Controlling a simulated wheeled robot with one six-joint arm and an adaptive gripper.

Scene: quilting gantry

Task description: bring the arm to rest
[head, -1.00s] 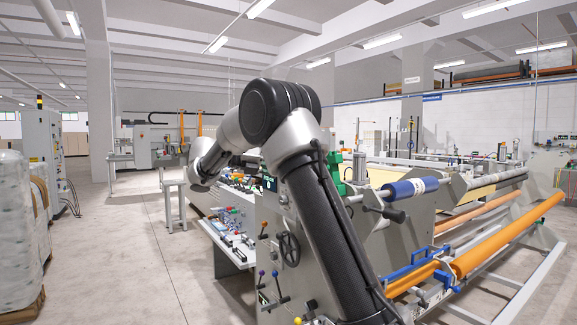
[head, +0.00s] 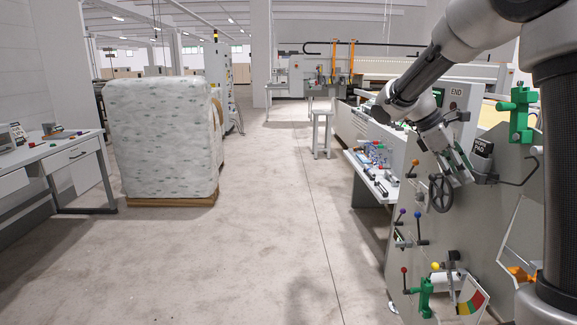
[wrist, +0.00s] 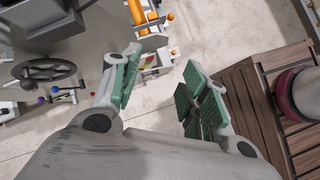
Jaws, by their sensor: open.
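My arm (head: 428,72) comes in from the upper right of the head view and bends down in front of the grey machine side panel. My gripper (head: 458,160) is at its end, close to the panel in the picture; its fingers are small there. In the wrist view my gripper (wrist: 160,75) shows two green-padded fingers spread apart, with nothing between them but the floor and machine parts beyond. Whether any part of it touches the panel cannot be told.
The panel carries a black handwheel (head: 441,193), coloured levers and a green clamp (head: 520,113). A bench (head: 371,170) with small parts stands behind it. A wrapped pallet load (head: 162,137) and a desk (head: 60,155) stand left. The floor between (head: 270,230) is clear.

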